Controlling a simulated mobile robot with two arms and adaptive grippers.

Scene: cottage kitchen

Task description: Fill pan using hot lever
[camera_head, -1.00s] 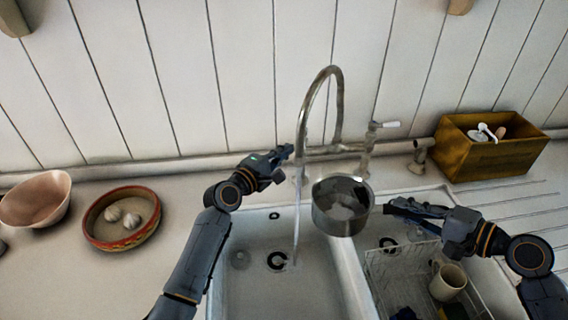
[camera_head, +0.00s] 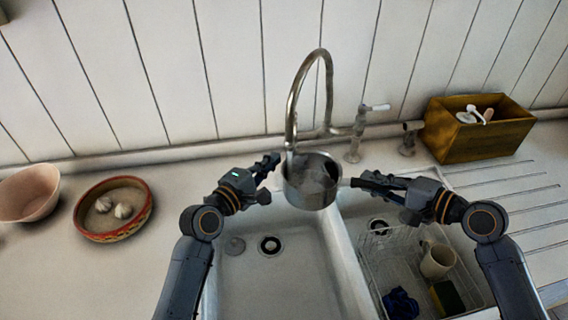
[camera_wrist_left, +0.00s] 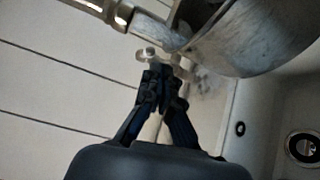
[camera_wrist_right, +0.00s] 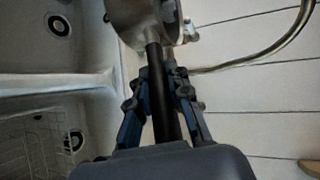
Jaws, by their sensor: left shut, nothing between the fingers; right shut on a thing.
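The metal pan (camera_head: 312,196) is held upright over the divider between the basins, its left rim under the end of the curved tap (camera_head: 291,112). My right gripper (camera_head: 364,182) is shut on the pan's dark handle (camera_wrist_right: 156,75). A white-handled lever (camera_head: 377,107) stands right of the tap. Water inside the pan is hard to make out.
The left basin (camera_head: 275,285) is empty. The right basin holds a wire rack (camera_head: 375,262) with a mug (camera_head: 437,260) and sponge. A wooden box (camera_head: 480,140) stands back right; a red-rimmed bowl (camera_head: 113,233) and pink bowl (camera_head: 28,193) stand left.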

